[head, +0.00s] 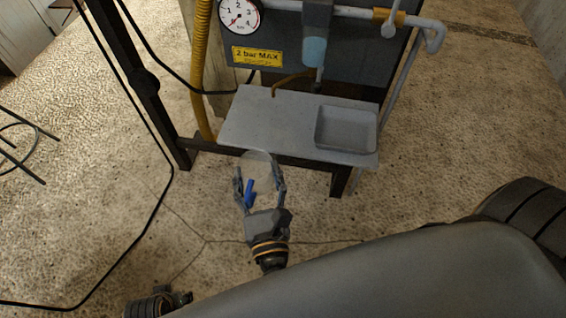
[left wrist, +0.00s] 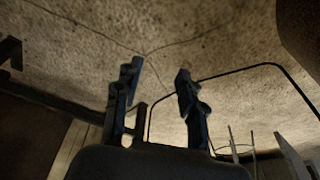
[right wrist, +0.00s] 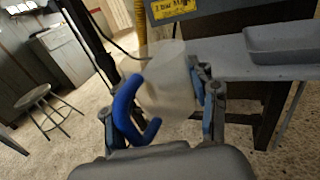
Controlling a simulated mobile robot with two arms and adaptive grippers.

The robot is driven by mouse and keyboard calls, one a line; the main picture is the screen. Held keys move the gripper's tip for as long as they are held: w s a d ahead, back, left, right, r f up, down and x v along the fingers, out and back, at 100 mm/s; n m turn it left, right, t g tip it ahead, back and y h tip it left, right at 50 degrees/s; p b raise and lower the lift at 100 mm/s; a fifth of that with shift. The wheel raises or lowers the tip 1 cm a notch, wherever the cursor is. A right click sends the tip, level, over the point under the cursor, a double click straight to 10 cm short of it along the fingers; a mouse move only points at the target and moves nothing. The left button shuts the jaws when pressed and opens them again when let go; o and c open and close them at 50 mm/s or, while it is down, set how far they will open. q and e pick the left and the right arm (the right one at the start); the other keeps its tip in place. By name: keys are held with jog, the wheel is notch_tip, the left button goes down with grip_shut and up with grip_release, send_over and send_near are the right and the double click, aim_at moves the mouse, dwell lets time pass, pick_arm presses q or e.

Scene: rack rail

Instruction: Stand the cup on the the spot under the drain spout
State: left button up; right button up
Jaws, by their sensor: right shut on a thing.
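A pale, translucent cup (head: 257,166) with a blue handle (head: 249,192) is between the fingers of my right gripper (head: 260,183), just in front of the grey shelf's front edge. In the right wrist view the cup (right wrist: 168,82) has its blue handle (right wrist: 124,104) toward the left finger. The fingers are shut on the cup. A thin brass drain spout (head: 284,82) bends down over the back of the shelf (head: 250,118). No marking shows on the shelf below it. My left gripper (left wrist: 157,78) is open and empty, over bare floor.
A grey tray (head: 346,130) sits on the shelf's right side. A blue-grey nozzle (head: 314,52) hangs above the shelf. A dark frame post (head: 140,80) and yellow hose (head: 201,70) stand left. The shelf's left part is clear.

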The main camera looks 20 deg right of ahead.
aim_at(264, 162)
jog(key=shift+w, duration=0.1)
jog(key=shift+w+d, duration=0.1)
jog(key=shift+w, duration=0.05)
jog(key=shift+w+d+p, duration=0.3)
jog(key=shift+w+d, duration=0.05)
jog(key=shift+w, duration=0.2)
jog(key=w+d, duration=0.2)
jog(key=shift+w+f+p, duration=0.3)
jog(key=shift+w, duration=0.1)
jog(key=w+d, duration=0.1)
jog(key=w, duration=0.1)
jog(key=w+d, duration=0.2)
jog(key=w+d+p, duration=0.1)
jog(key=w, duration=0.2)
jog(key=shift+d+f, duration=0.3)
jog(key=shift+f, duration=0.1)
jog(key=shift+w+d+f, duration=0.1)
jog(key=shift+w+d, duration=0.35)
jog(key=shift+w, duration=0.15)
jog(key=shift+w+d+f, duration=0.1)
jog(key=shift+w+d, duration=0.3)
jog(key=shift+w, duration=0.2)
pick_arm(q)
notch_tip(264, 162, down, 8)
jog(key=s, duration=0.2)
jog(key=shift+s+r, duration=0.15)
jog(key=shift+s, duration=0.2)
pick_arm(e)
jog(key=shift+w+d, duration=0.1)
